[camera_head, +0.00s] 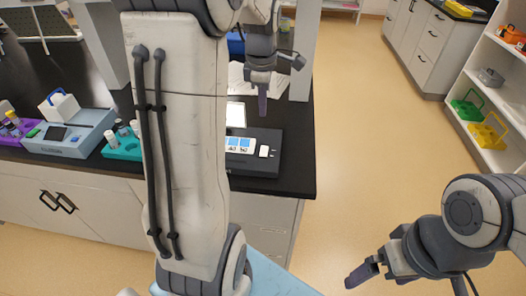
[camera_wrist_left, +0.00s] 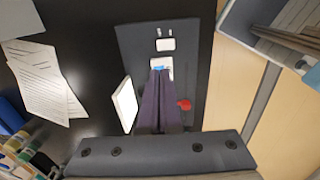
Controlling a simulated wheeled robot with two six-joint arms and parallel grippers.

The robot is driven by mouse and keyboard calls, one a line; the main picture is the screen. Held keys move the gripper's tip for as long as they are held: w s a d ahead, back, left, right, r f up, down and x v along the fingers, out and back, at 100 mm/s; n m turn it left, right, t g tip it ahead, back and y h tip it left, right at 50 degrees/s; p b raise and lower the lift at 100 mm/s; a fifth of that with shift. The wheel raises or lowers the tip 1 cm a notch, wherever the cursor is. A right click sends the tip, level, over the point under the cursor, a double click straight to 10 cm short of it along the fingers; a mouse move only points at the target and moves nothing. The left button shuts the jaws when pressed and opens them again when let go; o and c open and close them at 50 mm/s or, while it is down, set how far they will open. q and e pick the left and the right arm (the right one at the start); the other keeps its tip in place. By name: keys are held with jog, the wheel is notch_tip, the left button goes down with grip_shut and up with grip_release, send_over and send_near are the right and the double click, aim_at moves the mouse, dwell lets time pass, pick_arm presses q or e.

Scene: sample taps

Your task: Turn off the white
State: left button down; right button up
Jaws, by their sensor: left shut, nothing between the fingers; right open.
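A dark flat device (camera_head: 262,170) lies on the black bench near its right end. It has a white panel with blue markings (camera_head: 240,145) and a white square key (camera_head: 264,151). In the left wrist view, the device (camera_wrist_left: 138,45) shows a white square (camera_wrist_left: 166,44) and a red part (camera_wrist_left: 184,104). An upright white plate (camera_wrist_left: 125,103) stands at its side. My left gripper (camera_head: 262,112) points down over the device, shut and empty. Its fingertips (camera_wrist_left: 161,72) overlap the white panel in the wrist view; contact cannot be told. My right gripper (camera_head: 372,275) is open and empty, low over the floor.
A pale blue-grey instrument (camera_head: 72,140), a teal rack (camera_head: 122,148) and a purple rack (camera_head: 12,130) stand on the bench at left. Papers (camera_wrist_left: 42,75) lie beside the device. Shelves (camera_head: 490,110) stand at far right. The floor between is clear.

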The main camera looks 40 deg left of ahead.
aim_at(262, 148)
pick_arm(q)
jog(key=shift+s+b, duration=0.25)
jog(key=shift+b, duration=0.05)
pick_arm(e)
jog(key=shift+f, duration=0.85)
pick_arm(q)
jog(key=f, duration=0.4)
jog(key=w+f, duration=0.1)
jog(key=f, duration=0.4)
jog(key=f+p, duration=0.1)
jog(key=f, duration=0.4)
jog(key=shift+w+a, duration=0.25)
jog(key=shift+a, duration=0.05)
pick_arm(e)
jog(key=shift+r, duration=0.5)
pick_arm(q)
jog(key=shift+a, duration=0.1)
pick_arm(e)
jog(key=shift+r, duration=0.1)
